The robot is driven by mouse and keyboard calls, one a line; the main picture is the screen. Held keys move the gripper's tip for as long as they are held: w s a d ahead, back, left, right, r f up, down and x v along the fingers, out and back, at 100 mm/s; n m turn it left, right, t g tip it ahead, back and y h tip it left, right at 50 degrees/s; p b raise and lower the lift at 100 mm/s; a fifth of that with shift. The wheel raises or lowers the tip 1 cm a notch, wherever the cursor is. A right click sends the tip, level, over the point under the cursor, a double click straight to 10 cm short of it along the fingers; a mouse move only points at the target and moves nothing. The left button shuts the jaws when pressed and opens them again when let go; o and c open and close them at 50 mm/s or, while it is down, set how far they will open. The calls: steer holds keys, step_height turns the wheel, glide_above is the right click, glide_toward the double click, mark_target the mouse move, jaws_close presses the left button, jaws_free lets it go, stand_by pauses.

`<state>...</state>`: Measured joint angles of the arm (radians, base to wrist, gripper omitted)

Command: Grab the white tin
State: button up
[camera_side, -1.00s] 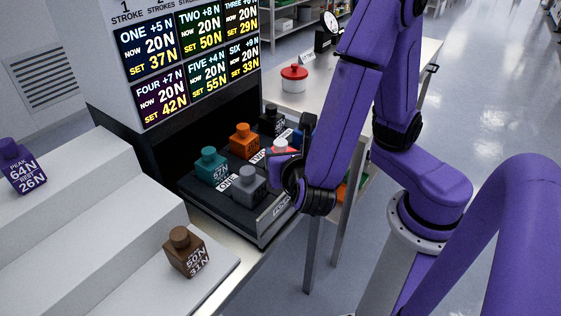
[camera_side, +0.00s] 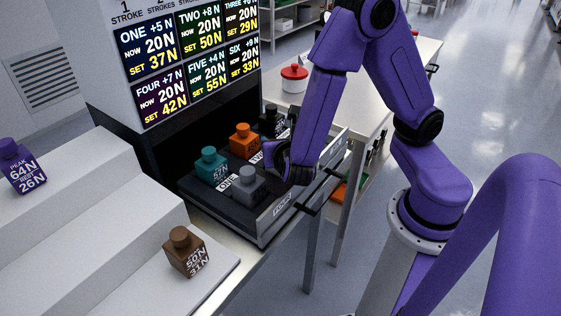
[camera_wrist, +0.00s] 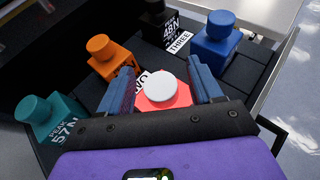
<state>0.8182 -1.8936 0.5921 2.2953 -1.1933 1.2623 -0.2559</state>
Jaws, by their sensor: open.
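My gripper (camera_wrist: 162,76) is open, with its two blue fingers on either side of a red block with a round white top (camera_wrist: 155,91) in the wrist view. I cannot tell whether the fingers touch it. In the side view my gripper (camera_side: 280,158) is low over the tray and hides that block. A small round tin (camera_side: 294,79) with a red lid and a whitish lower body stands on the bench behind, away from my gripper.
The tray (camera_side: 272,223) also holds a teal block (camera_side: 209,168), a grey block (camera_side: 249,187), an orange block (camera_side: 244,142) and a black block (camera_side: 271,122). A blue block (camera_wrist: 214,42) shows in the wrist view. A brown block (camera_side: 186,253) and a purple block (camera_side: 20,168) stand on the white steps (camera_side: 95,215).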

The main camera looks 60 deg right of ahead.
steer(key=shift+w+d+f, duration=0.3)
steer(key=shift+w+d, duration=0.15)
jaws_close()
steer(key=shift+r, duration=0.2)
